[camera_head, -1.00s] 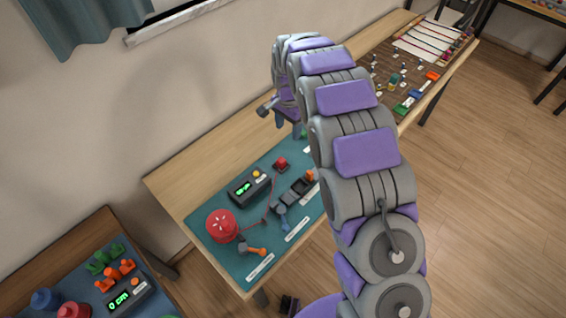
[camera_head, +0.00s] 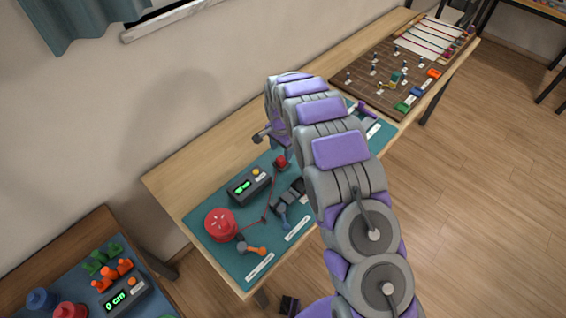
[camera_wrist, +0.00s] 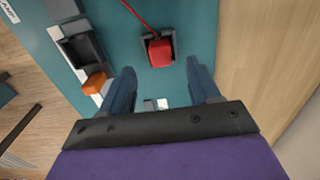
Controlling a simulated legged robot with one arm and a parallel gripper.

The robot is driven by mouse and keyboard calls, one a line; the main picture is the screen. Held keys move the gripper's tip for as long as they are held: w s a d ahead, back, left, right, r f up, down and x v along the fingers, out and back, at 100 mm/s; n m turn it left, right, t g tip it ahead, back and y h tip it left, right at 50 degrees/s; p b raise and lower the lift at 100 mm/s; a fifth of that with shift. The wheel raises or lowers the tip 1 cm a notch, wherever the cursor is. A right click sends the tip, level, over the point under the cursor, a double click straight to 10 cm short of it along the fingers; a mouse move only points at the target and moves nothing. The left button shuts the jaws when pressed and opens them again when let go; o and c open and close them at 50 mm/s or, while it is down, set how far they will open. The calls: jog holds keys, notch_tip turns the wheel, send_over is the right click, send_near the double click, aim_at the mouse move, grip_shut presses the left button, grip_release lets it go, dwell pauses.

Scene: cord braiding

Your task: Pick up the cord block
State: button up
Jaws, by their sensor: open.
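The cord block is a small red block (camera_wrist: 160,52) in a dark square holder on the teal mat, with a red cord running from it. In the head view the red block (camera_head: 281,161) shows just below my gripper, close to the arm. My gripper (camera_wrist: 161,78) is open and empty in the wrist view, its two dark blue fingers apart. The block lies just beyond the fingertips, roughly centred between them. In the head view my gripper (camera_head: 270,136) is partly hidden by the arm links.
A red spool (camera_head: 220,226) and a black box with a green display (camera_head: 249,186) stand on the teal mat (camera_head: 225,262). A dark clamp-like device with an orange part (camera_wrist: 93,83) sits left of the block. A brown pegboard (camera_head: 375,94) lies farther along the table.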

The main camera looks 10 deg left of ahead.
aim_at(282, 158)
jog(key=shift+a+f, duration=0.3)
jog(key=shift+f, duration=0.05)
notch_tip(282, 158, down, 4)
jog(key=shift+d+f+b, duration=0.1)
jog(key=shift+d+b, duration=0.05)
jog(key=shift+b, duration=0.45)
jog(key=shift+d+f, duration=0.2)
jog(key=shift+d+r, duration=0.1)
jog(key=shift+d, duration=0.15)
jog(key=shift+a, duration=0.6)
jog(key=c, duration=0.6)
jog(key=shift+d, duration=0.25)
jog(key=c, duration=0.4)
jog(key=shift+d, duration=0.15)
